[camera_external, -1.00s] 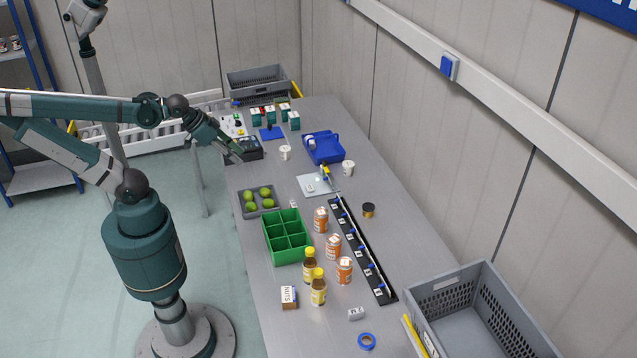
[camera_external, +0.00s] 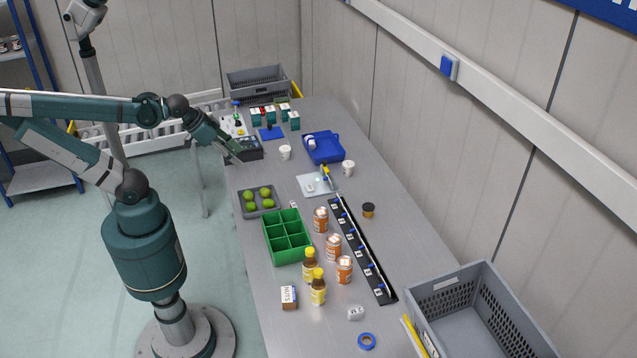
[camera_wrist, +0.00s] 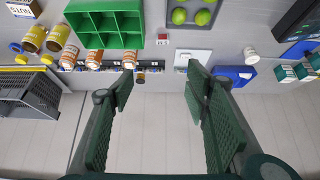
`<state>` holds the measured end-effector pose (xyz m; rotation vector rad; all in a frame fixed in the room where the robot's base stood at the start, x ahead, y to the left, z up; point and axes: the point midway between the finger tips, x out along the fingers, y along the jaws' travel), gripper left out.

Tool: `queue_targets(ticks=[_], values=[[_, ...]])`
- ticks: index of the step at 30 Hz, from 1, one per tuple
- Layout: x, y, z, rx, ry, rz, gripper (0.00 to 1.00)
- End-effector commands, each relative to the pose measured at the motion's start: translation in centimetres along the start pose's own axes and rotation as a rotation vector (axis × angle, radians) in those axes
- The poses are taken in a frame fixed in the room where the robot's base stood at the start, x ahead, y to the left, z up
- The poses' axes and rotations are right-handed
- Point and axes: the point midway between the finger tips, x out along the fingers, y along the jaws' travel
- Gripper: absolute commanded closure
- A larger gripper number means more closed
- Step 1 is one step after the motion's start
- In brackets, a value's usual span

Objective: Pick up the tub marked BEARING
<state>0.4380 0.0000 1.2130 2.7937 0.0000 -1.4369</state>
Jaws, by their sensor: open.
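Three orange tubs with white lids stand in a row on the table between the green divided box and the black rail: a far one (camera_external: 320,219), a middle one (camera_external: 333,247) and a near one (camera_external: 344,270). Their labels are too small to read, so I cannot tell which is marked BEARING. The wrist view shows them at upper left (camera_wrist: 70,55), (camera_wrist: 94,58), (camera_wrist: 130,58). My gripper (camera_external: 238,155) is above the table's far left part, well away from the tubs. In the wrist view my gripper (camera_wrist: 160,88) is open, with nothing between its fingers.
The green box (camera_external: 287,238) and two yellow-capped bottles (camera_external: 310,266) (camera_external: 318,287) stand close to the tubs. The black rail (camera_external: 362,250) runs along their right. A dark jar (camera_external: 368,210) stands beyond it. A grey crate (camera_external: 470,320) is at near right.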

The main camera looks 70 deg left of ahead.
Motion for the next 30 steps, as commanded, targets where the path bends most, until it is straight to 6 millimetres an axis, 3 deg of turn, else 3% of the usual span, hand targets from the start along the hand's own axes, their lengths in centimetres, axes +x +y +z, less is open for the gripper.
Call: queue_targets(ticks=[8,14,30], values=[[0.1,0.0,-0.3,0.004,-0.003,0.001,0.53],[0.4,0.2,-1.9,0.018,-0.014,0.006,0.53],[3.5,1.4,-9.4,0.102,-0.074,0.034,0.53]])
